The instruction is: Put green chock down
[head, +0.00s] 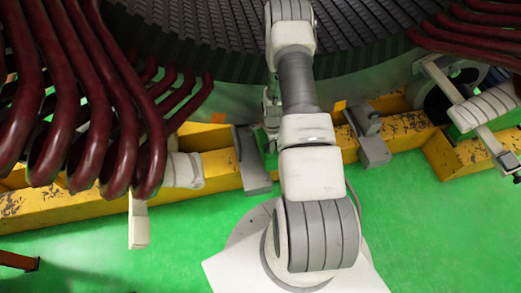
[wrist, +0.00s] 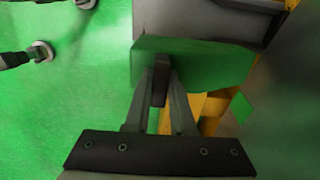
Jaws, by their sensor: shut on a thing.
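The green chock (wrist: 205,66) is a flat-faced green block with a dark grip piece, in the middle of the wrist view. My gripper (wrist: 160,82) is shut on the dark grip piece, and the chock sits just beyond the fingertips. The chock is close to a grey block (wrist: 190,20) in that view; I cannot tell whether they touch. In the head view my arm hides most of the gripper and the chock.
A yellow beam (head: 225,165) with worn paint runs along the stator's (head: 190,60) foot. Grey brackets (head: 252,162) (head: 370,140) stand on it. Dark red coils (head: 95,110) hang at the left. The green floor (head: 420,230) is clear at the front right.

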